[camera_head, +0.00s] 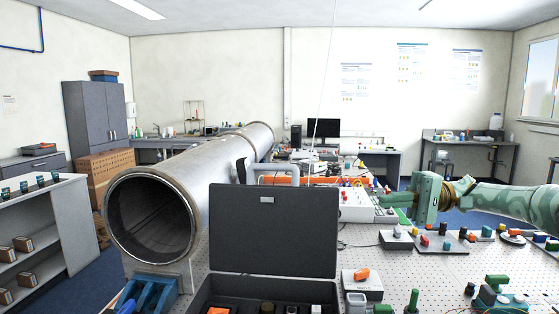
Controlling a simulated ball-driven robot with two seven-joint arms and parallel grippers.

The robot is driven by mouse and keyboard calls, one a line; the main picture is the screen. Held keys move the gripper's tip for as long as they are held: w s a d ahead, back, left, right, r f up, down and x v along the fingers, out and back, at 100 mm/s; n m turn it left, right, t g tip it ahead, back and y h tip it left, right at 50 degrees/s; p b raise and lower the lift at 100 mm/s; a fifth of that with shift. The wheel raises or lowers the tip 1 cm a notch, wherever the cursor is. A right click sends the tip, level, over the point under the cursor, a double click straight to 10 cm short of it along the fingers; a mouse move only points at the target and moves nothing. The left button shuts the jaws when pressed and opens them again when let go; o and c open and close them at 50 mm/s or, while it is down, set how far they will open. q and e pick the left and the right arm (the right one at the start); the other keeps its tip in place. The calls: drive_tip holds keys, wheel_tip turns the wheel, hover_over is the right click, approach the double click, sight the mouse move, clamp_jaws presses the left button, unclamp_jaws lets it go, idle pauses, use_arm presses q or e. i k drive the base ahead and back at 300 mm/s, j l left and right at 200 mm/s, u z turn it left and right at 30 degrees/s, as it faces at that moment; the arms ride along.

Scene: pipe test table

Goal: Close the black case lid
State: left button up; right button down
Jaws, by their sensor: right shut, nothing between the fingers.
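The black case stands open on the perforated table at the bottom centre. Its lid (272,232) is raised nearly upright, with its inner face towards me. The case's lower part (208,290) is cut off by the bottom edge of the picture. Several small items, one of them orange, sit inside it. My right gripper (390,200) is green, shut and empty. It is to the right of the lid, apart from it, with its fingers pointing left. My left gripper is not in view.
A large metal pipe (205,188) lies left of the case on a blue support (148,294). A white control box (357,205) stands behind and right of the lid. A grey box with an orange part (361,284) is right of the case. Several small coloured parts crowd the right side.

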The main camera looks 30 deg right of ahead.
sight(295, 235)
drive_tip(key=i+l, duration=0.2)
drive_tip(key=i, duration=0.2)
drive_tip(key=i+l, duration=0.2)
drive_tip(key=i, duration=0.25)
drive_tip(key=i+l, duration=0.2)
drive_tip(key=i, duration=0.2)
